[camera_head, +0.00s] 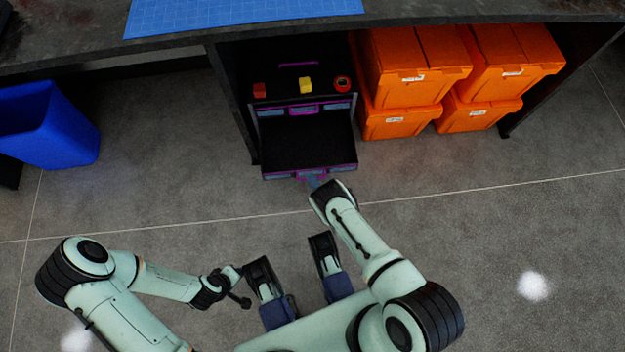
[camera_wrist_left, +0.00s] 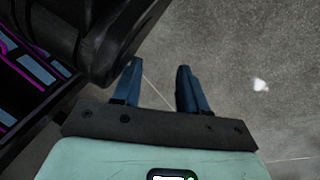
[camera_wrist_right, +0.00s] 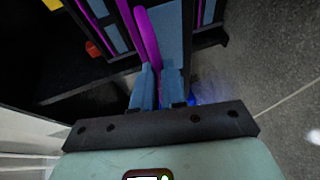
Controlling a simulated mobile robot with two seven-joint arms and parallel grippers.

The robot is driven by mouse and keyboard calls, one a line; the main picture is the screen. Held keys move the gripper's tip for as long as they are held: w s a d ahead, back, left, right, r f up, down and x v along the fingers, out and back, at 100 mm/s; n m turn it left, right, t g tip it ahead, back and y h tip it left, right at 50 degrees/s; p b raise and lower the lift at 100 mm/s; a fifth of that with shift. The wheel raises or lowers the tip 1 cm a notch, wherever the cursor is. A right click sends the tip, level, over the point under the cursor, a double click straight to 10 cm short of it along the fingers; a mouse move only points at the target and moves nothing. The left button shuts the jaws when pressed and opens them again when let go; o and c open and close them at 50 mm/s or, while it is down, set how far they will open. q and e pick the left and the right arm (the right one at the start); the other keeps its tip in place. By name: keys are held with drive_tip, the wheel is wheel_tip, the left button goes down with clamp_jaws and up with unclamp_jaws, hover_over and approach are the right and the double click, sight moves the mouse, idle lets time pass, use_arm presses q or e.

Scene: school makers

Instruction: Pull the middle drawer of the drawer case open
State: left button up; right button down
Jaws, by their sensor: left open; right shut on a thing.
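The drawer case stands under the table in the head view, with a closed upper drawer (camera_head: 305,108) with a purple handle. Below it the middle drawer (camera_head: 308,140) stands out from the case, its dark inside showing. My right gripper (camera_head: 313,183) is at this drawer's front and shut on its purple handle. The right wrist view shows the handle (camera_wrist_right: 149,40) between the blue fingers (camera_wrist_right: 158,85). Any drawer below is hidden.
A red block (camera_head: 260,89), a yellow block (camera_head: 305,85) and a red round thing (camera_head: 342,84) sit above the upper drawer. Orange bins (camera_head: 415,60) are stacked to the right. A blue bin (camera_head: 50,130) stands left. The floor in front is mostly clear.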

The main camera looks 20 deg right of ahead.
drive_tip(key=c, duration=1.2)
unclamp_jaws()
drive_tip(key=shift+s, duration=0.1)
use_arm(q)
wheel_tip(320, 180, up, 6)
drive_tip(key=d+p, duration=0.2)
drive_tip(key=p, duration=0.2)
drive_tip(key=shift+w+d, duration=0.2)
drive_tip(key=shift+w, duration=0.1)
use_arm(e)
drive_tip(key=v, duration=1.3)
drive_tip(key=shift+s, duration=0.15)
